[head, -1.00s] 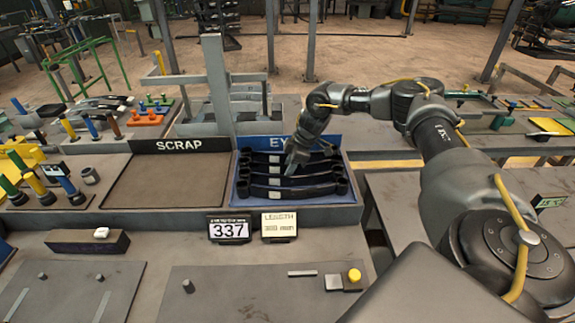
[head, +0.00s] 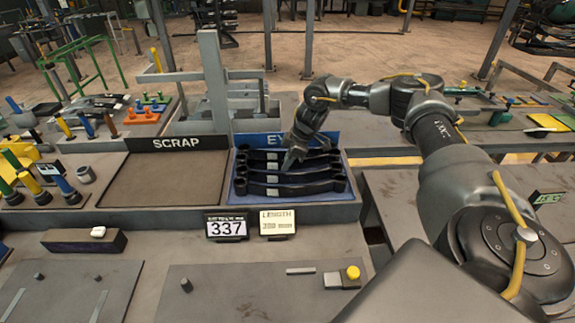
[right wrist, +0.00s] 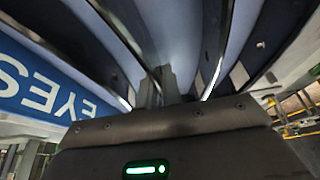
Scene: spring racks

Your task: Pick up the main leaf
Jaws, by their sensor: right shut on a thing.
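Several dark, slightly curved spring leaves (head: 313,187) with rolled ends lie side by side in the blue-lined EYES tray (head: 345,195). They bear pale marks near their middles. My right gripper (head: 288,164) reaches down into this tray from the right and is shut on one dark leaf. In the right wrist view its fingers (right wrist: 160,88) sit among the long leaves, close to the blue EYES label (right wrist: 40,85). I cannot tell exactly which leaf is the main leaf. The held leaf still appears level with the others. My left gripper is out of view.
An empty SCRAP tray (head: 160,185) lies left of the EYES tray. A 337 display (head: 226,227) and a LENGTH 300 mm sign (head: 277,222) stand in front. A grey post (head: 213,85) rises behind. Colored-handled tools (head: 45,180) stand at far left.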

